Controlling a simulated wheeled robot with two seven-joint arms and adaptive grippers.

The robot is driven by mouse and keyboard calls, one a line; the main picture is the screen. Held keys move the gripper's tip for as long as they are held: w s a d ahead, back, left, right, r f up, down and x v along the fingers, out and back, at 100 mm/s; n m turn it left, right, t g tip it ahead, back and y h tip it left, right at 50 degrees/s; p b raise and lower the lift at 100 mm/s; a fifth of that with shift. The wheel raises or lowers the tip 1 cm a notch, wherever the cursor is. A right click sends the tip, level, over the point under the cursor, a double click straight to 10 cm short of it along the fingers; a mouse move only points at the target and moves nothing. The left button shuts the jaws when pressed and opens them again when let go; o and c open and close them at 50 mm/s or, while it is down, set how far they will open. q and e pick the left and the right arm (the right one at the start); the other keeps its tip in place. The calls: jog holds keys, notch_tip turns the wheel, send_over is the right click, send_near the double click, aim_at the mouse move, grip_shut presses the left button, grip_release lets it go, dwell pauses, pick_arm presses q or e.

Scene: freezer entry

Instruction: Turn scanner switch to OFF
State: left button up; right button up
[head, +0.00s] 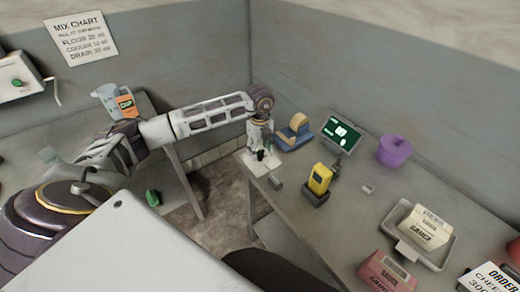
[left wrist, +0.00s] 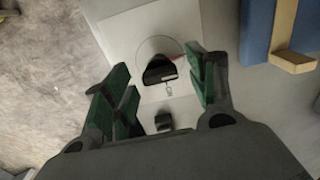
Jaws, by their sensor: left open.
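The scanner switch is a black knob (left wrist: 158,70) inside a thin circle on a white plate (left wrist: 120,30), seen in the left wrist view. A thin red mark shows at the knob's right, and a small label below it is too small to read. The plate (head: 257,167) also shows at the table's near left corner in the head view. My left gripper (head: 261,152) points down over the plate. In the left wrist view its green-padded fingers (left wrist: 163,88) are apart on either side of the knob, with nothing between them gripped. My right gripper is not in view.
A small dark block (left wrist: 163,122) lies just below the plate in the wrist view. A blue tape dispenser (head: 293,138) stands close behind the gripper. A yellow scanner (head: 319,179) in a dark cradle, a screen (head: 341,134) and a purple tub (head: 394,151) stand farther right.

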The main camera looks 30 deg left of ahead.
aim_at(260, 151)
pick_arm(q)
notch_tip(260, 151, up, 12)
dwell(0.7)
jog(key=shift+f, duration=0.1)
dwell(0.5)
